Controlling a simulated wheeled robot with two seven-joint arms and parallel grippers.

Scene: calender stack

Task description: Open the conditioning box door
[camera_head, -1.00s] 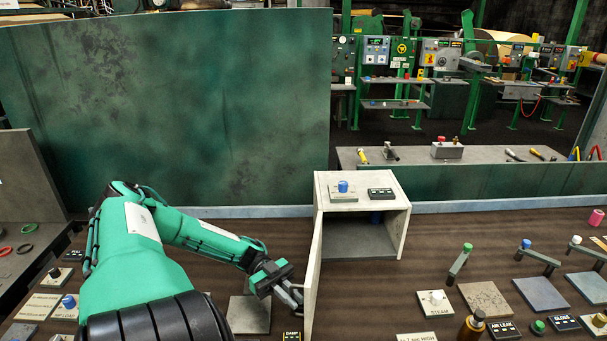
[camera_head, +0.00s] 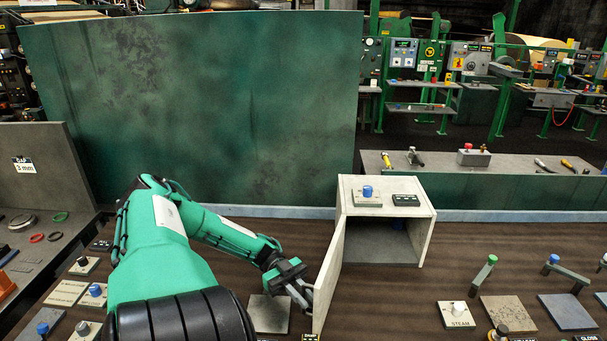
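The conditioning box (camera_head: 427,238) is a pale grey open-fronted box right of the middle of the table. Its door (camera_head: 329,274) stands open, swung out toward me from the box's left front edge. The dark interior shows, with a blue item partly visible at the back. My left gripper (camera_head: 304,296) is at the outer left face of the door, close to its free edge. Its fingers are small and partly merged with the door edge, so whether they grip a handle cannot be told. My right gripper is not in view.
A blue knob (camera_head: 367,190) and a dark label block (camera_head: 405,200) sit on top of the box. A grey plate (camera_head: 268,314) lies below my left gripper. Levers, a steam button (camera_head: 458,308) and tiles stand to the right. A green panel (camera_head: 190,110) rises behind.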

